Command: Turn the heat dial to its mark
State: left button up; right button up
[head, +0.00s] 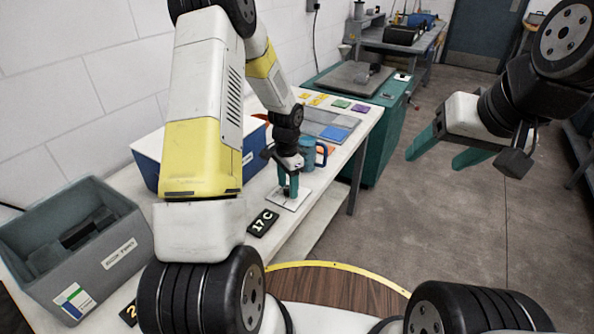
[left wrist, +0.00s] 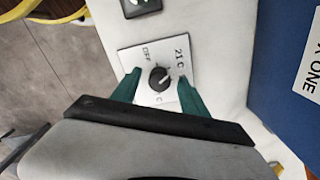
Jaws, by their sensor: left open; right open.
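The heat dial is a black knob (left wrist: 159,78) on a white square plate (head: 283,204), lying on the pale bench. In the left wrist view the plate (left wrist: 134,56) reads "OFF" and "21 C", with another "C" label partly hidden near the gripper. A pale pointer line shows on the knob's right side; its exact aim is too small to tell. My left gripper (head: 290,193) points down over the plate. Its teal fingers (left wrist: 160,80) are open, one on each side of the knob, without clear contact. My right gripper (head: 434,161) is open and empty, over the floor.
A blue mug (head: 308,152) stands just behind my left gripper. A blue box (left wrist: 285,75) is beside the plate, and a grey bin (head: 113,262) stands at the left.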

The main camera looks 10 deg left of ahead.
aim_at(288, 189)
pick_arm(q)
notch_tip(288, 189, up, 7)
jog(key=shift+r, duration=0.15)
dwell(0.4)
